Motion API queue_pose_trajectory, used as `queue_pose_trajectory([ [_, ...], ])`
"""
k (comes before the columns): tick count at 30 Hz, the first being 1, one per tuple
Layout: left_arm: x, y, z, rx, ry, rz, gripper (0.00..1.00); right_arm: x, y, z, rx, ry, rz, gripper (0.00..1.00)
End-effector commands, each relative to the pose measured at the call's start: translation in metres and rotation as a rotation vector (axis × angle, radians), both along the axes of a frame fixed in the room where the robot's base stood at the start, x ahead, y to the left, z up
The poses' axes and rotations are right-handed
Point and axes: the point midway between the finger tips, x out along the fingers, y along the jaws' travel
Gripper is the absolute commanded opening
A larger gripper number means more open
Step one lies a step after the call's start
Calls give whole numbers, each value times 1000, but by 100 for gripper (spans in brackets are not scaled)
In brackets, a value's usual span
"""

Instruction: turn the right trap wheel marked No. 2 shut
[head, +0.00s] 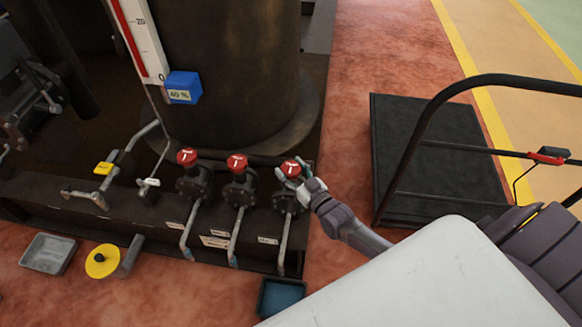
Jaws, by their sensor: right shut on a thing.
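Three red-topped wheels sit on dark valve bodies along a dark, rusty beam: the left one (187,157), the middle one (237,162) and the right one (291,168). Each red top carries a small white mark, too small to read. My right gripper (288,178) is at the right wheel, shut on it, with its fingers at the wheel's near and left side. The fingers hide part of this wheel and its valve. My left gripper is not in view.
Bent pipes drop from the valves, with a dark blue tray (281,298) below the right one. A grey tray (48,253) and a yellow disc (102,261) lie at left. A black platform cart (440,165) stands right of my arm. A large dark tank rises behind.

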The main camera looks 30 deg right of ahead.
Motion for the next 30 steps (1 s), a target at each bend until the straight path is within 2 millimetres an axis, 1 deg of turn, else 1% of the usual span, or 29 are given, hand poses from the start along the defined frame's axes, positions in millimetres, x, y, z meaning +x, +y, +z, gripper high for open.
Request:
queue_pose_trajectory([
  [12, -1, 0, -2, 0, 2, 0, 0, 1, 0, 1, -1, -3, -4, 26],
  [13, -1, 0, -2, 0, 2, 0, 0, 1, 0, 1, -1, -3, -4, 65],
  [15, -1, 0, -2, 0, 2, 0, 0, 1, 0, 1, -1, -3, -3, 77],
  [17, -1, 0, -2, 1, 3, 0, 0, 1, 0, 1, -1, -3, -3, 87],
  [26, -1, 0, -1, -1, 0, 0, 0, 0, 0, 1, -1, -2, -3, 87],
  [29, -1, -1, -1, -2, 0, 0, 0, -5, -1, 0, 0, 0, -3, 87],
  [30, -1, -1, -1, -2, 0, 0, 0, -10, -1, -1, 0, 0, -3, 87],
])
